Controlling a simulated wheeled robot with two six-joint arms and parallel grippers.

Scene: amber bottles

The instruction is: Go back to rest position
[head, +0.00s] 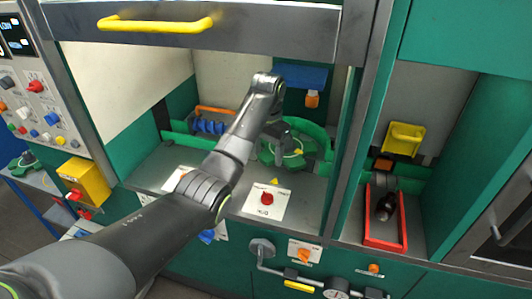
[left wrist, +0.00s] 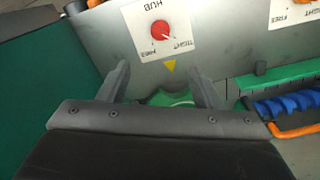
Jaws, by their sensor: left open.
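My left arm reaches from the lower left into the open bay of the green machine. My left gripper (head: 284,138) is at its end, over the round green hub (head: 268,156) inside the bay. In the left wrist view the two fingers of the left gripper (left wrist: 163,85) stand apart with nothing between them. Part of the green hub (left wrist: 170,98) shows beyond and below the fingers; I cannot tell whether they touch it. My right gripper is not in view.
A grey panel (head: 212,62) with a yellow handle (head: 155,24) hangs above the bay. A red knob (head: 267,199) sits on the front ledge. At the right, a dark bottle (head: 386,207) lies in a red tray (head: 402,242). Blue coils (head: 208,127) are left of the hub.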

